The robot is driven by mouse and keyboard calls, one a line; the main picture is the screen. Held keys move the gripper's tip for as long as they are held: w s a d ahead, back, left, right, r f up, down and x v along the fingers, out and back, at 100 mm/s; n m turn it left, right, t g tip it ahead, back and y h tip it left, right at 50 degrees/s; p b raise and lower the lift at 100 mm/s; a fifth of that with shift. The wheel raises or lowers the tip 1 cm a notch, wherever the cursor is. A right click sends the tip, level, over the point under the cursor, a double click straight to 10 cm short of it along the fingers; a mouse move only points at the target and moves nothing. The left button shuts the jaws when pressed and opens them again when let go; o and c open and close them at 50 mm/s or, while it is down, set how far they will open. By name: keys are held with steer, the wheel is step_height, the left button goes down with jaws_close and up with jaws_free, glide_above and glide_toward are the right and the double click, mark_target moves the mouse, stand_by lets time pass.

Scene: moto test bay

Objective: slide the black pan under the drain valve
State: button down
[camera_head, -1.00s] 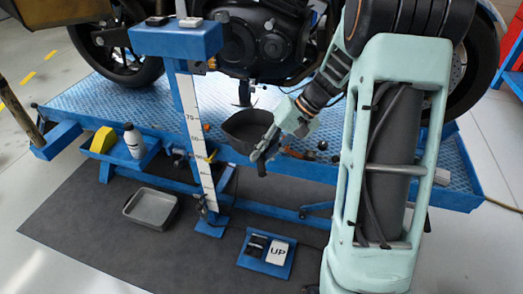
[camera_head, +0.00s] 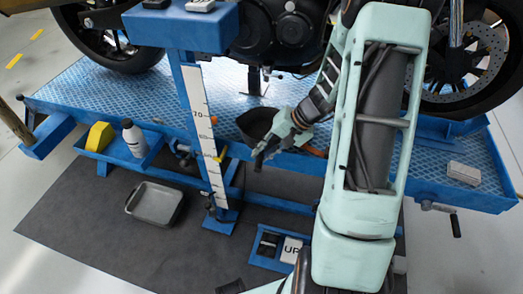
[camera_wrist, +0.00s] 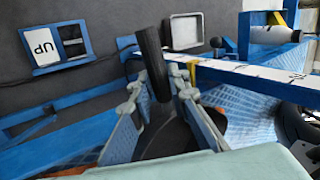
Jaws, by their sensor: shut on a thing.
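The black pan (camera_head: 255,122) is over the blue platform, below the motorcycle's engine and right of the measuring post. My gripper (camera_head: 272,145) is shut on the pan's dark handle, which points toward the front edge of the platform. In the wrist view, the handle (camera_wrist: 153,65) stands between the two fingers of my gripper (camera_wrist: 158,92), and part of the pan's bowl (camera_wrist: 172,140) shows behind them. I cannot tell whether the pan touches the platform. I cannot pick out the drain valve for certain below the engine (camera_head: 285,30).
The blue post with a white scale (camera_head: 205,130) stands close left of the pan. A grey tray (camera_head: 130,205) lies on the dark mat. A side tray holds a white bottle (camera_head: 134,138) and a yellow block (camera_head: 99,137). An UP switch box (camera_head: 262,262) sits below the platform.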

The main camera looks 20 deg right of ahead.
mark_target(267, 132)
steer(key=shift+w+d+f+p, duration=0.3)
steer(key=shift+w+d, duration=0.2)
steer(key=shift+w, duration=0.55)
steer(key=shift+w+d+f+p, duration=0.3)
steer(key=shift+w+d, duration=0.2)
steer(key=shift+w, duration=0.6)
steer(key=shift+w+d+f+p, duration=0.2)
steer(key=shift+w+d+f, duration=0.25)
steer(key=shift+w, duration=0.6)
steer(key=shift+w+d+f+b, duration=0.4)
steer(key=shift+w+d, duration=0.2)
steer(key=shift+w, duration=0.55)
steer(key=shift+w+d+f+b, duration=0.25)
steer(key=shift+w+d+b, duration=0.25)
steer(key=shift+w, duration=0.7)
steer(key=shift+w+d+f+b, duration=0.35)
steer(key=shift+w+d, duration=0.3)
steer(key=shift+w, duration=0.5)
steer(key=shift+f+b, duration=0.65)
steer(key=shift+f, duration=0.25)
steer(key=c, duration=1.8)
jaws_free()
steer(key=shift+o, duration=0.2)
steer(key=shift+r, duration=0.1)
